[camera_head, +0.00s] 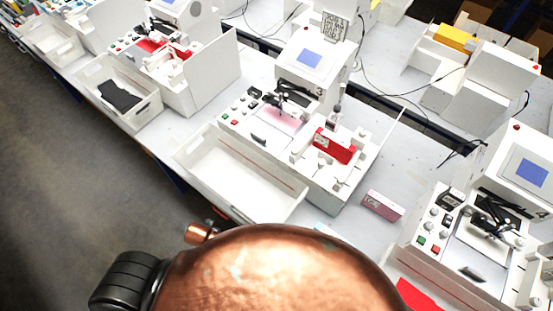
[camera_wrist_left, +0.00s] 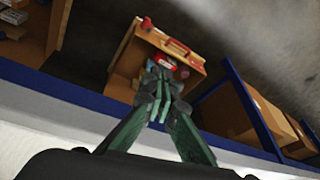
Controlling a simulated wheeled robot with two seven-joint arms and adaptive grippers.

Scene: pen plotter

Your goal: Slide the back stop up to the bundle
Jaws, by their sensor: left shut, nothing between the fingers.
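The pen plotter (camera_head: 310,65) with a blue screen stands in the middle of the head view. A red bundle (camera_head: 335,146) lies at the right side of its deck, among small white blocks (camera_head: 303,158). I cannot tell which white part is the back stop, or whether it touches the bundle. My left gripper (camera_wrist_left: 161,82) shows in the left wrist view with its dark green fingers shut and empty. It points toward shelving, away from the plotter deck. My right gripper is not in view.
An empty white tray (camera_head: 240,180) stands in front of the plotter. A pink box (camera_head: 382,205) lies on the table to its right. Similar machines stand at left and right (camera_head: 490,220). The wrist view shows a cardboard box (camera_wrist_left: 160,55) and a blue shelf edge (camera_wrist_left: 75,92).

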